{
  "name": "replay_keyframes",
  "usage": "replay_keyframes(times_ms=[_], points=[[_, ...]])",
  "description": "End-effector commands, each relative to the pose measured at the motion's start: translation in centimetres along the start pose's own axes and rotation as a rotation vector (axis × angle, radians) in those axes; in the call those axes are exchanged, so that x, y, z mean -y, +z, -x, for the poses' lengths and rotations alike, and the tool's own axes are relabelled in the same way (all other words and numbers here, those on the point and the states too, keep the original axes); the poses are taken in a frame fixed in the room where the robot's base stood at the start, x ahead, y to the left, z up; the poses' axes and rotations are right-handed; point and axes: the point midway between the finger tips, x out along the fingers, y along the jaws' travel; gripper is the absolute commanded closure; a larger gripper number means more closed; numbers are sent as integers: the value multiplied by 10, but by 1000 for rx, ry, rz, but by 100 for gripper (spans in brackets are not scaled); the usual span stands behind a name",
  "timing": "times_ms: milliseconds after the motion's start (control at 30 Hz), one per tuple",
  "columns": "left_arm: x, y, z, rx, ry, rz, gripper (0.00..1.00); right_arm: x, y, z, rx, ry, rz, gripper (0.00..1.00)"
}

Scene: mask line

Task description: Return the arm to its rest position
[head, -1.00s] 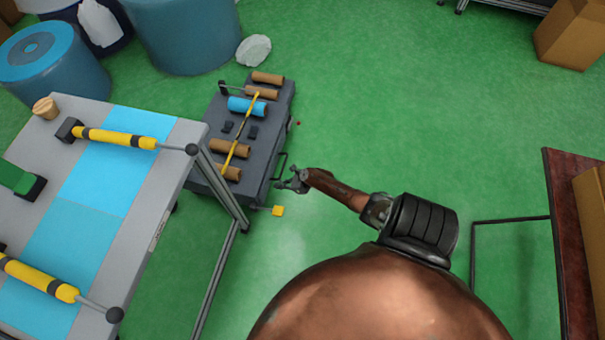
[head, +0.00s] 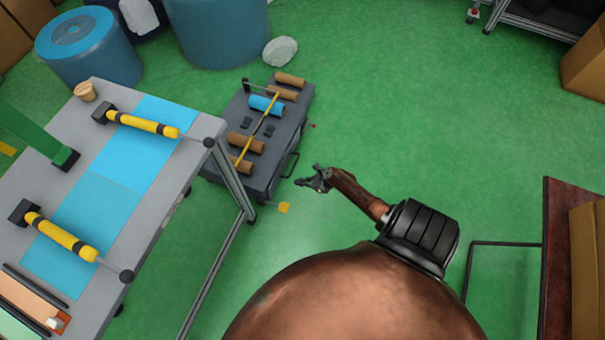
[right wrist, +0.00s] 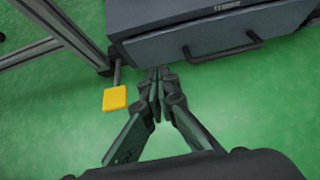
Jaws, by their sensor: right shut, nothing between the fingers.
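My right gripper (head: 314,180) is shut and empty over the green floor in the head view, to the right of a low dark grey cart. In the right wrist view its fingers (right wrist: 159,88) meet with nothing between them, just short of the cart's front face in the picture. My copper-coloured right arm reaches up from the lower right of the head view. My left gripper is not in view.
The dark cart (head: 225,164) carries cardboard tubes, a blue roll and a yellow bar; its drawer handle (right wrist: 223,46) and yellow pedal (right wrist: 115,98) face my gripper. A grey table (head: 170,190) with yellow-handled rollers stands left. A dark red table (head: 558,250) stands right. Floor between is clear.

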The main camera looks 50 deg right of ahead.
Motion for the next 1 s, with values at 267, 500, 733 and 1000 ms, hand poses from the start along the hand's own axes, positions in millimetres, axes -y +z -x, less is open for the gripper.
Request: replay_keyframes(times_ms=[267, 500, 733, 1000], points=[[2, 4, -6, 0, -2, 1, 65, 0, 0, 4, 0, 0, 0, 100], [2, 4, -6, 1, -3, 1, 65, -15, -19, 8, -37, 24, 107, 100], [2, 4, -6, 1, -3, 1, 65, -103, -123, 47, -214, 244, 828, 100], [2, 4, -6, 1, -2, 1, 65, -198, -224, 126, -277, 679, 1811, 100]])
